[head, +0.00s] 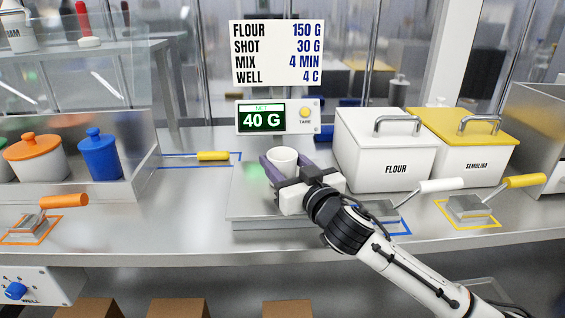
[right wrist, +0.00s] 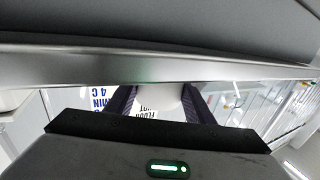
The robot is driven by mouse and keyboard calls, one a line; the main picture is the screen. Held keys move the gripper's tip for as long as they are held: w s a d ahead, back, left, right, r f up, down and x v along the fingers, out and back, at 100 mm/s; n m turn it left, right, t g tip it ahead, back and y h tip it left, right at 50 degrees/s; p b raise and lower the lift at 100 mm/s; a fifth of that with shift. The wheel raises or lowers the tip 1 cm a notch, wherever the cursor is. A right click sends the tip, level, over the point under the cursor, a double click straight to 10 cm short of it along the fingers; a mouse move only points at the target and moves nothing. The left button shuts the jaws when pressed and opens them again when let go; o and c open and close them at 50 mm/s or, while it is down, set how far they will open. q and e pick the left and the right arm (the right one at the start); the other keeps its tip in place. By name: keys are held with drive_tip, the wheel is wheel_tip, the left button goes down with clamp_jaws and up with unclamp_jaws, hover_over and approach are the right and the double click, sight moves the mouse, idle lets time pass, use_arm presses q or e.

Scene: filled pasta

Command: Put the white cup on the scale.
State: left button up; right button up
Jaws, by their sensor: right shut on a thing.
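The white cup (head: 283,158) is upright between the fingers of my right gripper (head: 281,166), over the scale's metal plate (head: 244,200). The gripper is shut on the cup. The cup's base is hidden by the gripper, so I cannot tell whether it touches the plate. In the right wrist view the cup (right wrist: 160,98) shows as a pale shape between the two dark fingers. The scale's display (head: 262,118) reads 40 G. My left gripper is not in view.
A white flour bin (head: 383,160) and a yellow-lidded semolina bin (head: 470,150) stand to the right. Scoops with white (head: 440,186) and yellow (head: 522,181) handles lie in front of them. Orange (head: 35,165) and blue (head: 99,158) pots stand in a tray at left.

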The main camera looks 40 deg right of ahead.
drive_tip(key=shift+f, duration=0.1)
drive_tip(key=o, duration=1.2)
drive_tip(key=shift+r, duration=0.25)
drive_tip(key=s, duration=0.4)
drive_tip(key=s+a, duration=0.1)
drive_tip(key=s, duration=0.3)
drive_tip(key=s+a, duration=0.1)
drive_tip(key=s, duration=0.2)
drive_tip(key=shift+s+b, duration=0.4)
drive_tip(key=shift+f, duration=0.1)
